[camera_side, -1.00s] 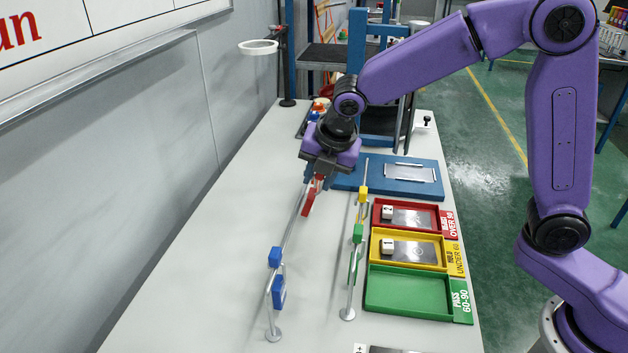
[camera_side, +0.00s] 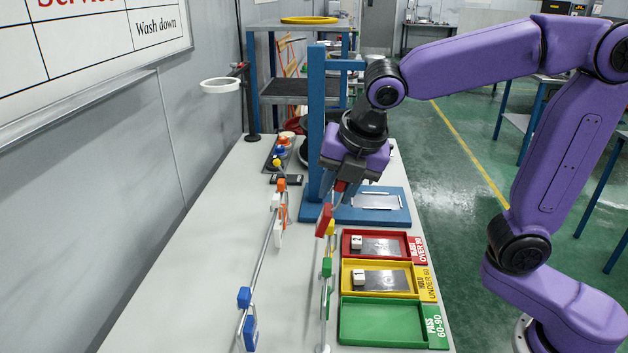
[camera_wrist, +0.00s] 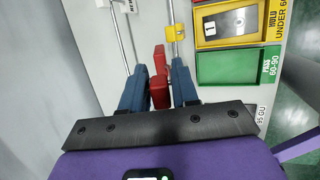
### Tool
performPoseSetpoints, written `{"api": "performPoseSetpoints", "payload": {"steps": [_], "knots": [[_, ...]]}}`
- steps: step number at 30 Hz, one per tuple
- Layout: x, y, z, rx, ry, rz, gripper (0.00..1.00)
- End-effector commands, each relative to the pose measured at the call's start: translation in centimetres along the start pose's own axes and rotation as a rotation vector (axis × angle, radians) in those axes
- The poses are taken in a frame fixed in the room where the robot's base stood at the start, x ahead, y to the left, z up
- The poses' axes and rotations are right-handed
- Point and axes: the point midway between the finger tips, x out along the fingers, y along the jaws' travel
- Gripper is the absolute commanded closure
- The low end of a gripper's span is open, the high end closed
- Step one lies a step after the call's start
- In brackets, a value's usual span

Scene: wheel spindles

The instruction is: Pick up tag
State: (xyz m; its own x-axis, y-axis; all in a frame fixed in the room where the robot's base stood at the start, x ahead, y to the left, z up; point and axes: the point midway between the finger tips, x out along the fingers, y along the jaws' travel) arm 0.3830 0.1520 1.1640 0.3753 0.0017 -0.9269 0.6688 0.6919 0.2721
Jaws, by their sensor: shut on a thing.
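My gripper (camera_side: 336,194) is shut on a red tag (camera_side: 324,221), whose panel hangs below the fingers in the side view. In the wrist view, red parts of the tag (camera_wrist: 159,93) show between the two blue fingers (camera_wrist: 159,80). The tag is by the far part of the right rail (camera_side: 324,300), just beyond a yellow tag (camera_side: 330,228); whether it touches the rail I cannot tell. A green tag (camera_side: 326,267) is nearer on that rail. The left rail (camera_side: 262,255) carries orange (camera_side: 281,185), white (camera_side: 277,203) and blue (camera_side: 244,297) tags.
Red (camera_side: 347,257), yellow (camera_side: 345,290) and green (camera_side: 343,340) trays line the right side; the green one is empty, the others hold numbered blocks. A blue stand (camera_side: 316,120) is close to my gripper. The table left of the rails is clear.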

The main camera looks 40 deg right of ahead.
Motion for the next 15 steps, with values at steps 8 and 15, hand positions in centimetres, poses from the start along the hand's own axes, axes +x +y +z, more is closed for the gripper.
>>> {"api": "performPoseSetpoints", "payload": {"steps": [8, 15], "knots": [[-1.6, -3.8, -1.5, -0.002, 0.0, 0.004, 1.0], [-3.0, -7.4, -2.8, -0.002, 0.001, 0.004, 1.0]]}}
